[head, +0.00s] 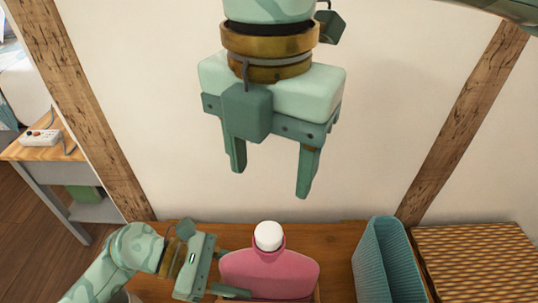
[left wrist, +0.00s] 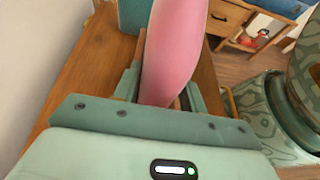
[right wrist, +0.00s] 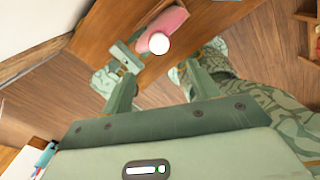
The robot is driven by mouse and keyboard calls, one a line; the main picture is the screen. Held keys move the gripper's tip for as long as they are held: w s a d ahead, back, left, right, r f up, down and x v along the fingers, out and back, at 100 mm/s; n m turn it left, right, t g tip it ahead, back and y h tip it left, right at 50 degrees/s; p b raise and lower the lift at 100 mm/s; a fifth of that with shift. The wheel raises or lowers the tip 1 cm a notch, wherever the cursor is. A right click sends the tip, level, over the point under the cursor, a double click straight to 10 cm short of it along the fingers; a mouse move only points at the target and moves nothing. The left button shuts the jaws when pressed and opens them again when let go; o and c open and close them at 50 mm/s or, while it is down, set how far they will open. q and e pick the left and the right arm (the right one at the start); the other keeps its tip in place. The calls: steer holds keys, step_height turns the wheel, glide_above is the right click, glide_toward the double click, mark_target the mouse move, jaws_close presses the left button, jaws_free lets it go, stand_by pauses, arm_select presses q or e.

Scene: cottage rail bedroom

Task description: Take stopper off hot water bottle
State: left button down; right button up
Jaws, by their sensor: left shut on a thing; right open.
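The pink hot water bottle (head: 270,272) stands upright on the wooden surface in the head view, with its white stopper (head: 268,236) seated in the neck. My left gripper (head: 236,273) is shut on the bottle's left side. In the left wrist view the pink body (left wrist: 172,55) passes between the fingers. My right gripper (head: 270,180) is open and empty, pointing down above the stopper, clearly apart from it. In the right wrist view the stopper (right wrist: 159,44) shows beyond the gap between the open fingers.
A teal ribbed holder (head: 385,262) stands right of the bottle, with a woven brown basket or mat (head: 475,262) farther right. The pale wall with timber posts (head: 462,125) is close behind. A side table (head: 55,150) with a white device stands at the left. Air around the stopper is clear.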

mark_target(269, 231)
step_height(269, 231, down, 12)
steer(key=m, duration=0.3)
stand_by(0.3)
